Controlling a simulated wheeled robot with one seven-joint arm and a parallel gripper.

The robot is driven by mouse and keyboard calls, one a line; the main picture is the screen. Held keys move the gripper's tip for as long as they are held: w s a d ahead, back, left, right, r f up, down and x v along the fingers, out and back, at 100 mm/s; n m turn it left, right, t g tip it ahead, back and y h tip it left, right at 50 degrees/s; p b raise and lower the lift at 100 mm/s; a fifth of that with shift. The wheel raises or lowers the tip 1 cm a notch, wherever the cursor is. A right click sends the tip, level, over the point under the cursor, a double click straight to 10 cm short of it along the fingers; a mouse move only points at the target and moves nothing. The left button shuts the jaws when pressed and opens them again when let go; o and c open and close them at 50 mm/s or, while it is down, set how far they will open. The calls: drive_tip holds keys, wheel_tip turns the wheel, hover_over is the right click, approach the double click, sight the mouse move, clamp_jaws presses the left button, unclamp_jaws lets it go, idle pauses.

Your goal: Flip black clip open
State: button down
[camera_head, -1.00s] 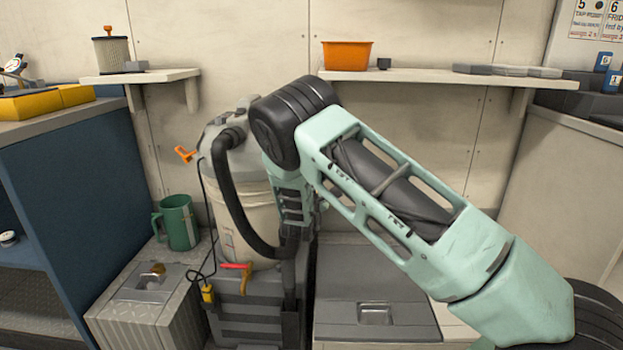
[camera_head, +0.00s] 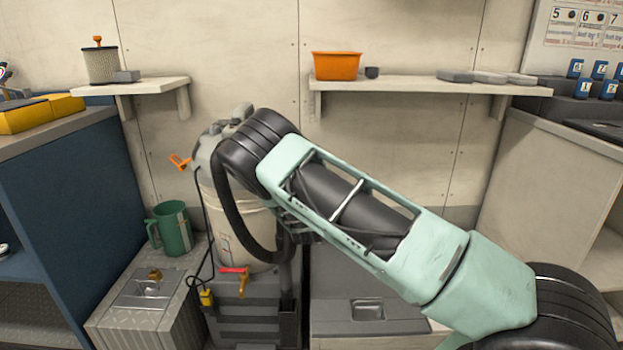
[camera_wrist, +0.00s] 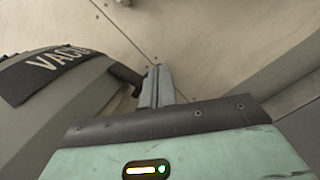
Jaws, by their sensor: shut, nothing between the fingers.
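A grey and cream vacuum canister (camera_head: 240,215) stands left of centre in the head view, partly behind my arm. In the wrist view its grey body with a dark label reading "VAC" (camera_wrist: 50,68) fills the left side. A black clip-like piece (camera_wrist: 124,74) juts from the canister's edge toward my fingers; whether it is open or shut cannot be told. My gripper (camera_wrist: 159,73) is shut and empty, its fingers together just right of that piece. Whether they touch it is unclear. In the head view my arm hides the gripper and that side of the canister.
A shelf (camera_head: 430,84) with an orange bin (camera_head: 336,66) hangs on the wall above my arm. A green mug (camera_head: 172,230) stands on a metal box (camera_head: 125,320) at left. A dark hose (camera_head: 228,205) curves down the canister's front.

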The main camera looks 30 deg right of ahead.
drive_tip(key=shift+s+d+r+n+t+p, duration=0.2)
drive_tip(key=shift+r+n+p, duration=0.15)
drive_tip(key=shift+n, duration=0.35)
drive_tip(key=shift+s+d+r+n+t+p, duration=0.1)
drive_tip(key=shift+d+r+n+p, duration=0.15)
drive_tip(key=shift+n, duration=0.45)
drive_tip(key=shift+s+d+r+p, duration=0.1)
drive_tip(key=shift+d+r+p, duration=0.05)
drive_tip(key=shift+r+p, duration=0.25)
drive_tip(key=shift+s+d+r+p, duration=0.1)
drive_tip(key=shift+d+r+p, duration=0.05)
drive_tip(key=shift+r+p, duration=0.25)
drive_tip(key=shift+d+r+n+t+y, duration=0.1)
drive_tip(key=shift+r+n+t+y, duration=0.25)
drive_tip(key=shift+r+n, duration=0.45)
drive_tip(key=shift+s+f, duration=0.1)
drive_tip(key=shift+f, duration=0.2)
